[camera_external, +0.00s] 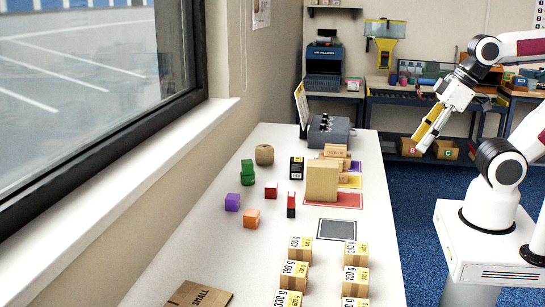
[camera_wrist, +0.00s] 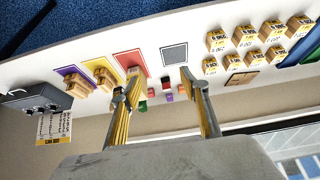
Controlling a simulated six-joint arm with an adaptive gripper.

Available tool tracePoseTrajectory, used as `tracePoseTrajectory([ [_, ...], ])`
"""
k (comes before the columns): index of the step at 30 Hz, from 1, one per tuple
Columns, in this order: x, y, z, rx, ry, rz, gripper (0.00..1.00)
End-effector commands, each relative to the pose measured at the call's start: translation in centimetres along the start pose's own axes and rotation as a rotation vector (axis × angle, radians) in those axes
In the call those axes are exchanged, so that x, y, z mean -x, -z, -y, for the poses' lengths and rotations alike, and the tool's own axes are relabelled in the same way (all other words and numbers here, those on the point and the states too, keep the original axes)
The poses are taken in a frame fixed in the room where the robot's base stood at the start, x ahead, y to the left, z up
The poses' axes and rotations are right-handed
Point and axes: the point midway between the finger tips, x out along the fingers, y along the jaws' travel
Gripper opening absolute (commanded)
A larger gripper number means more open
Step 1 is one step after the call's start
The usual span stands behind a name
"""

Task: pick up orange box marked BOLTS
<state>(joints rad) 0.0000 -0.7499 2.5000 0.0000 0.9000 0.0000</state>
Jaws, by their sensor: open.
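A small orange box (camera_external: 252,218) sits on the white table, front right of a purple box (camera_external: 232,202). Any lettering on it is too small to read. A small orange shape in the wrist view (camera_wrist: 182,89) seems to be the same box, seen between the fingers. My gripper (camera_external: 421,141) is high up and well to the right of the table, far from the orange box. Its yellow-padded fingers are spread and empty in the wrist view (camera_wrist: 160,74).
Green boxes (camera_external: 247,172), a red box (camera_external: 271,190) and a red-and-black item (camera_external: 291,207) stand near the orange box. A large tan carton (camera_external: 322,181) stands farther right. Several labelled cartons (camera_external: 293,274) fill the front. A grey square (camera_external: 337,229) is bare. A window wall bounds the left.

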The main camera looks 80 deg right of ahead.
Motion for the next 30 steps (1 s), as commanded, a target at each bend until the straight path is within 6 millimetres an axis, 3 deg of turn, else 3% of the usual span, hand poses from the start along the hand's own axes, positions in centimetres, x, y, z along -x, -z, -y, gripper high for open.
tracePoseTrajectory([
  [2,0.0,0.0,0.0,0.0,0.0,0.0,0.49],
  [17,-0.6,1.1,0.3,0.002,0.008,-0.012,0.49],
  [30,-5.2,8.2,2.1,-0.001,0.054,-0.111,0.49],
])
